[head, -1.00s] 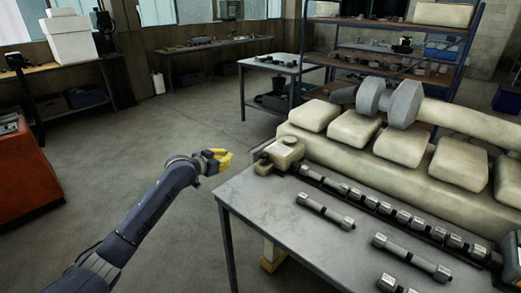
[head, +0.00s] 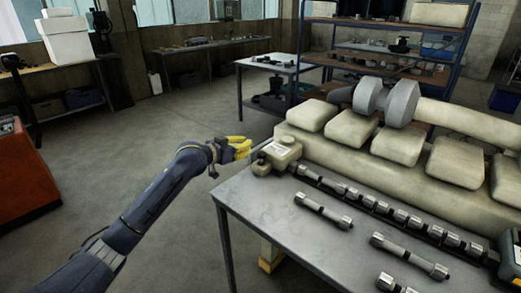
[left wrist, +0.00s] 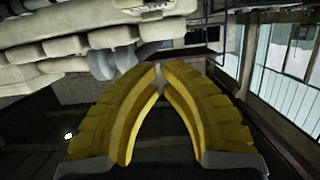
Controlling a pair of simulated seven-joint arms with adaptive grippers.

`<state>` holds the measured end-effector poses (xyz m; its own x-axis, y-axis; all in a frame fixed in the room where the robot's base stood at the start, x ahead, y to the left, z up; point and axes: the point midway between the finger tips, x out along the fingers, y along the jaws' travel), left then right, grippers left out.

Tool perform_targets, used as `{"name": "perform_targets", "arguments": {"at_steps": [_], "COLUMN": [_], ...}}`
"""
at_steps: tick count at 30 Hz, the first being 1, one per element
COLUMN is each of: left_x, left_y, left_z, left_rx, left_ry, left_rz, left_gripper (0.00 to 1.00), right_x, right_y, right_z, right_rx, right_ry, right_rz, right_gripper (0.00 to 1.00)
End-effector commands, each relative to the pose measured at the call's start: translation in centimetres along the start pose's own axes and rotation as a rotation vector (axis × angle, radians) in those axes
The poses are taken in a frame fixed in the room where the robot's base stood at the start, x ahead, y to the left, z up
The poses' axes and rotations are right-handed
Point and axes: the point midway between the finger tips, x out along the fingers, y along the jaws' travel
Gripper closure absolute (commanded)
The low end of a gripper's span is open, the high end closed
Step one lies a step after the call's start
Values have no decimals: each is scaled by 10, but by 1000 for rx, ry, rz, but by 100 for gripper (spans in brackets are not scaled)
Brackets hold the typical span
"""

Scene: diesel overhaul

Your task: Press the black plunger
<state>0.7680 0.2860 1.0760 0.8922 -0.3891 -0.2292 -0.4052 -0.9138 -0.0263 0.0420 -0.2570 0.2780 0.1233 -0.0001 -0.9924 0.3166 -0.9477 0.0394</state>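The black plunger (head: 261,156) is a small dark knob on top of a cream block (head: 262,168) at the near left corner of the workbench. It stands in front of a cream housing with a white label (head: 284,150). My left gripper (head: 249,149) has yellow fingers and is just left of the plunger and slightly above it, apparently not touching. In the left wrist view its fingertips (left wrist: 159,75) come together with nothing visible between them. The plunger cannot be made out in that view. My right gripper is not in view.
A large cream engine with rounded covers (head: 360,127) fills the back of the workbench (head: 270,206). A row of metal shaft parts (head: 385,207) lies before it, with loose pins (head: 323,211) nearer. The bench's front left is clear. A shelf rack (head: 385,60) stands behind.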

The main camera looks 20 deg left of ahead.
Motion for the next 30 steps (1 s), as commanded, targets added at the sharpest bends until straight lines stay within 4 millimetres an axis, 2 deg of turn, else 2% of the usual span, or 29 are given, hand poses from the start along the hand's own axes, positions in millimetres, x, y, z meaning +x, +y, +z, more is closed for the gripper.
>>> {"name": "perform_targets", "arguments": {"at_steps": [12,17,21,30], "left_x": [70,93,96,100], "left_y": [1,1,0,1], "left_z": [-1,-1,20,38], "left_rx": [-4,-3,-2,-1], "left_ry": [0,0,-3,-1], "left_rz": [1,1,0,0], "left_gripper": [100,100,100,100], "right_x": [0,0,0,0], "right_y": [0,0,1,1], "right_z": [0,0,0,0], "right_rx": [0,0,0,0], "right_ry": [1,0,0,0], "right_rz": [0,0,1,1], "right_gripper": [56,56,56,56]}}
